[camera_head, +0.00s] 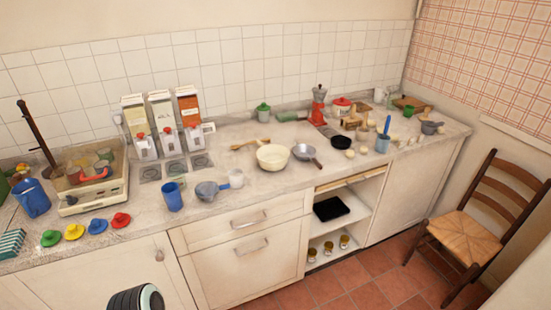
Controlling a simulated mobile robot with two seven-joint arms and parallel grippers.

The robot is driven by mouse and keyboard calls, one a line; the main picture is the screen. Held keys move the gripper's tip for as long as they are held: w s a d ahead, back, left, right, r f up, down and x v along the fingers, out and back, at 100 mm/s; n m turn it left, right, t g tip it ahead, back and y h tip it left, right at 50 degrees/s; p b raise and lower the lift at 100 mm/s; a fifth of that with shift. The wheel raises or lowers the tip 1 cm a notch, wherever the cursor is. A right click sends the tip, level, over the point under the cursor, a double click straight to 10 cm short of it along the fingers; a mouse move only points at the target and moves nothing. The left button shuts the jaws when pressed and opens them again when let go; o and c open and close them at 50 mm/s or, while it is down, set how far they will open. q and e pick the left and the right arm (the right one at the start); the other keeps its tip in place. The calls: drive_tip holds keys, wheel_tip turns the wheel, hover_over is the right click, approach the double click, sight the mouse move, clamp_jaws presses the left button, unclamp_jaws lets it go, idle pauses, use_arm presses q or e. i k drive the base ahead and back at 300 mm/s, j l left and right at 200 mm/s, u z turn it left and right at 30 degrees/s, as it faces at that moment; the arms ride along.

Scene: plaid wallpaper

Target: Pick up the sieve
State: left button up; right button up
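I cannot tell for certain which thing is the sieve. A grey round bowl-like piece with a handle (305,152) lies on the counter (255,207) just right of a cream bowl (272,158). A blue-grey rounded piece with a short handle (207,190) sits nearer the counter's front edge, between a blue cup (173,197) and a whitish cup (236,178). A smaller grey piece with a handle (430,128) is at the far right. Any mesh is too small to make out. Neither of my grippers is in view.
Coloured small hats (74,232) and a blue jug (32,198) stand at the left, near a scale (93,200). Dispensers (162,115) line the wall. Several small items crowd the right. A wooden chair (470,222) stands on the floor at right.

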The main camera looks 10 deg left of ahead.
sight(304, 153)
drive_tip(key=l+u, duration=0.1)
drive_tip(key=u, duration=0.3)
drive_tip(key=i+l+u, duration=0.1)
drive_tip(key=u, duration=0.3)
drive_tip(key=l+u, duration=0.1)
drive_tip(key=u, duration=0.35)
drive_tip(key=i+l+u, duration=0.1)
drive_tip(key=u, duration=0.3)
drive_tip(key=l+u, duration=0.35)
drive_tip(key=l, duration=0.2)
drive_tip(key=k+l+u, duration=0.1)
drive_tip(key=l+u, duration=0.25)
drive_tip(key=l, duration=0.15)
drive_tip(key=k+l+u, duration=0.1)
drive_tip(key=l, duration=0.25)
drive_tip(key=k+l+u, duration=0.1)
drive_tip(key=l, duration=0.25)
drive_tip(key=k+l+u, duration=0.1)
drive_tip(key=l, duration=0.25)
